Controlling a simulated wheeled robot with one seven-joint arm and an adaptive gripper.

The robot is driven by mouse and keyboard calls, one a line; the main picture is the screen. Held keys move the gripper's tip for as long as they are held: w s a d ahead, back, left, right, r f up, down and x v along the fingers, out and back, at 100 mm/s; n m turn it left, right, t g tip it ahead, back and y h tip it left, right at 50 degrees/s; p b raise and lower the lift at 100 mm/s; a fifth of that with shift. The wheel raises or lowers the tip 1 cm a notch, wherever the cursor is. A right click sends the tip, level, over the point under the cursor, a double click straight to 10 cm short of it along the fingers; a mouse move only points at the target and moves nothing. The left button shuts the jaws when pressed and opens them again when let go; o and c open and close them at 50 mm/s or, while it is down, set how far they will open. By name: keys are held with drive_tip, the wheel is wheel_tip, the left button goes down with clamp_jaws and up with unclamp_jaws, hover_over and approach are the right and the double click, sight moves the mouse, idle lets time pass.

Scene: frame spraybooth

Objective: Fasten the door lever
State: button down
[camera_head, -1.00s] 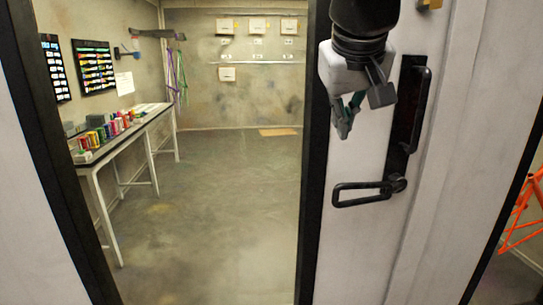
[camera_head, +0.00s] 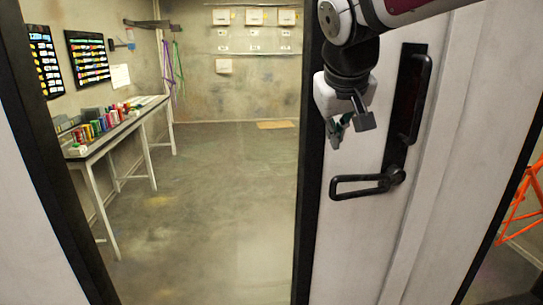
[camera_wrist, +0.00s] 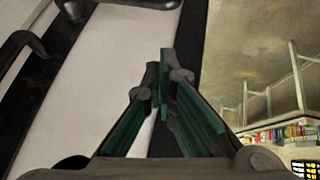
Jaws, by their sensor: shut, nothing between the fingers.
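The door lever (camera_head: 360,187) is a black loop handle on the white door panel. It points left, nearly level, from a round pivot (camera_head: 396,175) below a black upright pull handle (camera_head: 418,100). My gripper (camera_head: 335,137) hangs above the lever's left part, apart from it in the picture; its exact distance from the door is hard to tell. In the wrist view, my gripper's green-lined fingers (camera_wrist: 163,78) meet at their tips with nothing between them. Part of a black handle, probably the lever, shows at that view's top edge (camera_wrist: 150,4).
A dark door edge (camera_head: 309,150) stands left of the lever. Beyond the opening is clear grey floor (camera_head: 220,200). A narrow table (camera_head: 122,130) with coloured cans runs along the left wall. An orange frame (camera_head: 520,200) shows at far right.

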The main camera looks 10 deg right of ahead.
sight(366, 179)
drive_tip(key=f, duration=0.2)
drive_tip(key=d+f, duration=0.1)
drive_tip(key=f, duration=0.1)
drive_tip(key=shift+w, duration=0.4)
drive_tip(key=shift+s+d+f, duration=0.15)
drive_tip(key=shift+f, duration=0.7)
drive_tip(key=shift+f, duration=0.1)
